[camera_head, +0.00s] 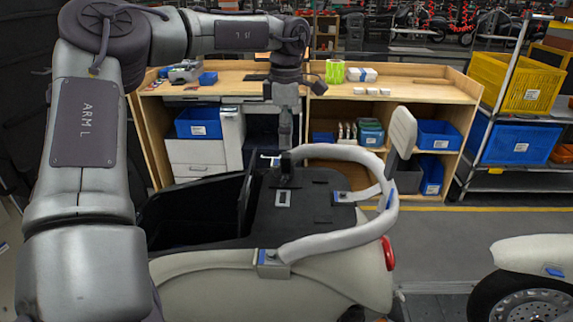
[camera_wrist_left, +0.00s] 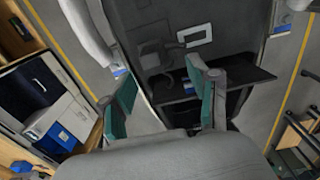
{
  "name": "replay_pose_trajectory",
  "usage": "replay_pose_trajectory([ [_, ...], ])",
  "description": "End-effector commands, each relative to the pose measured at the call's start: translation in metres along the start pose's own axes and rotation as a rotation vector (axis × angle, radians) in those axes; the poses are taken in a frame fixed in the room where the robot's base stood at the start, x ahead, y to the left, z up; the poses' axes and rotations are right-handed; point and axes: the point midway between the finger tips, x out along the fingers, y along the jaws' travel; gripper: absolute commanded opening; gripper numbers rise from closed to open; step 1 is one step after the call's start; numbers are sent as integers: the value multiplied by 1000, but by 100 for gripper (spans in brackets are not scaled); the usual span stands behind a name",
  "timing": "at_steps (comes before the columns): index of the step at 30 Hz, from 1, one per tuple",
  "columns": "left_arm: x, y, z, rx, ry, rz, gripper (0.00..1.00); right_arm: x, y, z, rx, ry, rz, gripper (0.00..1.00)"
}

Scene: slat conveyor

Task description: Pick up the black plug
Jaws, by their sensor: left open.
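A dark, blocky shape, probably the black plug (camera_wrist_left: 152,57), sits on the black top panel (camera_wrist_left: 140,18) of a scooter body in the left wrist view. It is black on black, so its outline is hard to make out. In the head view I cannot tell it apart from the dark gripper parts. My left gripper (camera_head: 286,165) points down over the panel. In the left wrist view its two teal-padded fingers (camera_wrist_left: 162,72) are spread apart, with the dark shape between and just beyond their tips. Nothing is held. My right gripper is not in view.
A pale curved rail (camera_head: 345,155) and a backrest pad (camera_head: 403,132) stand beside the panel. A small light-framed rectangle (camera_head: 283,198) lies on the panel. An open black compartment (camera_head: 195,212) is at its left. A wooden workbench (camera_head: 430,92) stands behind.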

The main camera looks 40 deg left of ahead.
Motion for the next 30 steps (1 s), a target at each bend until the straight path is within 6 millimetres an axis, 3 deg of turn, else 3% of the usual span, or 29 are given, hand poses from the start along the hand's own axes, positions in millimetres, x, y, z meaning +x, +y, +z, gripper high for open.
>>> replay_pose_trajectory([
  [5, 21, 0, -1, -1, 1, -1, 60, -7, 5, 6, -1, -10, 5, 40],
  [11, 35, 2, 0, -2, 3, -5, 60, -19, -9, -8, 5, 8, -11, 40],
  [18, 69, 6, 2, -2, 2, -4, 60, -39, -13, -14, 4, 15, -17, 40],
  [27, 78, 6, 2, -2, 0, 0, 60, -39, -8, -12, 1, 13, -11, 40],
  [30, 77, 6, 2, -2, 0, 0, 47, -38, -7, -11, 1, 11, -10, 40],
])
